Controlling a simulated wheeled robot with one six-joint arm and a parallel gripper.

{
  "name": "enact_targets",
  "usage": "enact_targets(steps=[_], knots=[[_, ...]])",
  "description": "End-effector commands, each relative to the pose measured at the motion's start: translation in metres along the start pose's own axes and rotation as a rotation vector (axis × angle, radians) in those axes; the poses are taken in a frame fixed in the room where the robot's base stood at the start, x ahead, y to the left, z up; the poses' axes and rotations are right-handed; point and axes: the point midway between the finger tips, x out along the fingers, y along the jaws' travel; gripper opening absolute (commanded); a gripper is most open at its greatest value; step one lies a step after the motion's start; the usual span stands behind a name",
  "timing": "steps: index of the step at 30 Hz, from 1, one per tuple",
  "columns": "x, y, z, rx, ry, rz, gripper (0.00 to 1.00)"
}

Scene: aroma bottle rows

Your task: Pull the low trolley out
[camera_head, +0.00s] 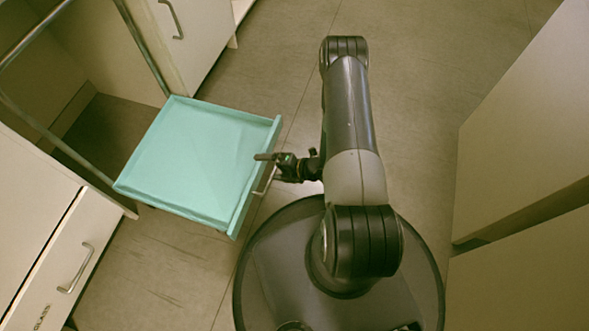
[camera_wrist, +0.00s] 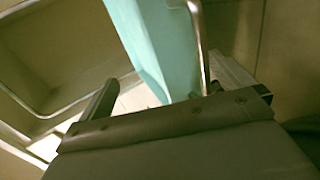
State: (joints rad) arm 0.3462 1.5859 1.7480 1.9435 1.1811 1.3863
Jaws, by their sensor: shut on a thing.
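The low trolley (camera_head: 185,160) is a turquoise, shallow tray-like body with a raised rim, standing partly out of the bay between the white cabinets. Its metal handle (camera_head: 265,181) is on the side facing my base. My gripper (camera_head: 268,160) reaches this side from the right and is shut on the handle. In the wrist view the handle (camera_wrist: 198,45) rises beside the turquoise trolley front (camera_wrist: 145,45), close to the right finger. The trolley's wheels are hidden.
White cabinets with handles stand at the lower left (camera_head: 60,255) and at the top (camera_head: 185,40). Metal rails (camera_head: 40,38) run above the open bay. Pale cabinets (camera_head: 530,130) stand on the right. Bare tiled floor (camera_head: 270,75) lies around the trolley and my base.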

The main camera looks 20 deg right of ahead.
Motion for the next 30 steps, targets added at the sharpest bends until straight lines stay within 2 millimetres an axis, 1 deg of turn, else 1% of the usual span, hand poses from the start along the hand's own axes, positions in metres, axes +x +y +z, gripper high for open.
enact_targets(steps=[1, 3, 4, 5, 6, 30], knots=[[-0.006, 0.008, 0.003, -0.004, -0.007, 0.021, 0.82], [-0.01, 0.007, 0.003, -0.006, -0.007, 0.021, 0.81], [-0.012, 0.006, 0.003, -0.007, -0.007, 0.021, 0.74], [-0.014, 0.005, 0.004, -0.007, -0.008, 0.021, 0.52], [-0.017, 0.004, 0.004, -0.006, -0.008, 0.02, 0.26], [-0.07, -0.015, 0.002, -0.004, -0.01, 0.014, 0.26]])
